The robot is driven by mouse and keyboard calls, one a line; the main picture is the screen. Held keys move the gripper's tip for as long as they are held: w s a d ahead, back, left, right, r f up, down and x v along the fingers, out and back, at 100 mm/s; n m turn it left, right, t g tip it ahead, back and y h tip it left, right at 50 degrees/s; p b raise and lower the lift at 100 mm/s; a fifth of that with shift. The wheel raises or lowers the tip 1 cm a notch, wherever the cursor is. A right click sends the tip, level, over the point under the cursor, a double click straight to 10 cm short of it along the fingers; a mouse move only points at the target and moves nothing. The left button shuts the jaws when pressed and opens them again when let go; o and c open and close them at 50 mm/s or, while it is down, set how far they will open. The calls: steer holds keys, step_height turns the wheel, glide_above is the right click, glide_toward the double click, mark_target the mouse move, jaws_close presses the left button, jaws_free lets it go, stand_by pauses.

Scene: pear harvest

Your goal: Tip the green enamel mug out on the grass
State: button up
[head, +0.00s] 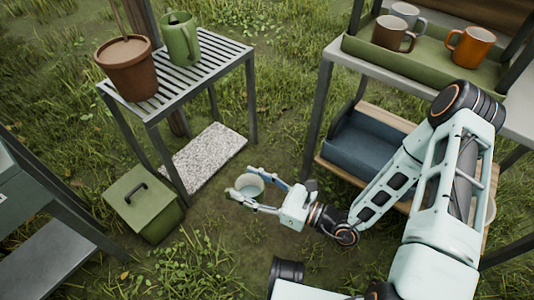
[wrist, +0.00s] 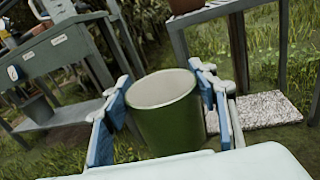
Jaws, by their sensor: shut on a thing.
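The green enamel mug (wrist: 160,125) is between the blue-padded fingers of my gripper (wrist: 163,85) in the wrist view. It is green outside and pale inside, with its mouth facing up and a slight tilt. I see no contents in the part of the inside that shows. Its handle is not visible. In the head view the mug (head: 249,186) shows mostly its pale inside, held in my gripper (head: 246,183) above the bare, grassy ground (head: 230,235).
A slatted table (head: 205,65) holds a potted plant (head: 130,70) and a green watering can (head: 180,40). A stone slab (head: 205,158) and a lidded green bin (head: 145,205) stand left of the gripper. A shelf with mugs (head: 470,47) is at right. Grass in front is open.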

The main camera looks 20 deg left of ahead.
steer(key=shift+w+d+r+m+p, duration=0.1)
steer(key=shift+w+r+m+p, duration=0.15)
steer(key=shift+w+m, duration=0.3)
steer(key=shift+w+d+r+m+p, duration=0.1)
steer(key=shift+w+r+m+p, duration=0.15)
steer(key=shift+w+m, duration=0.25)
steer(key=shift+w+r+m+p, duration=0.15)
steer(key=shift+w+m+p, duration=0.2)
steer(key=shift+w+m, duration=0.2)
steer(key=w+m, duration=0.1)
steer(key=w+r+m+p, duration=0.1)
steer(key=w+m, duration=0.1)
steer(key=shift+w+d+m+g+h, duration=0.2)
steer(key=shift+w+m+g+h, duration=0.1)
steer(key=shift+g+h, duration=0.1)
steer(key=shift+w+r+m+p, duration=0.2)
steer(key=shift+w+m+p, duration=0.15)
steer(key=shift+m+p, duration=0.2)
steer(key=shift+w+d+r+m+g+p, duration=0.15)
steer(key=shift+w+m+p, duration=0.15)
steer(key=shift+m, duration=0.5)
steer(key=shift+w+a+r+m+g+p, duration=0.15)
steer(key=shift+r+m+p, duration=0.1)
steer(key=shift+m, duration=0.6)
steer(key=shift+w+d+r+m+g+p, duration=0.1)
steer(key=shift+w+m+p, duration=0.2)
steer(key=shift+m, duration=0.5)
stand_by(0.7)
